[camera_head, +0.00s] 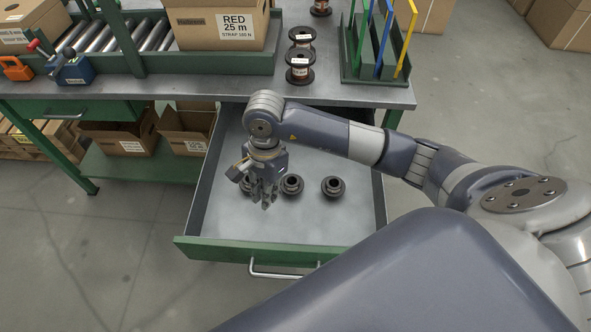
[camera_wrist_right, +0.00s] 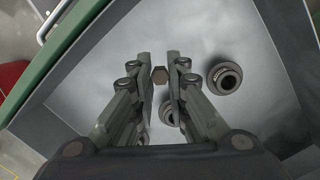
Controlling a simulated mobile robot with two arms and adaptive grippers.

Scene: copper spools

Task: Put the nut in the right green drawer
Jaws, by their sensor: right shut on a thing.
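The right green drawer (camera_head: 215,249) is pulled open below the workbench. My right gripper (camera_head: 267,198) reaches down into the space over the drawer, fingers pointing down. In the right wrist view, the gripper (camera_wrist_right: 160,70) is shut on a small brown hexagonal nut (camera_wrist_right: 159,76) between its fingertips. The nut cannot be made out in the head view. The drawer's grey floor shows beneath the fingers; the gap to it is hard to judge. My left gripper is not in view.
Dark ringed parts lie in the drawer, one in the middle (camera_head: 291,185), one at right (camera_head: 333,187), and one partly behind my gripper. Copper spools (camera_head: 300,68), a strap box (camera_head: 222,24) and a green rack (camera_head: 372,72) stand on the bench. The drawer's front floor is clear.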

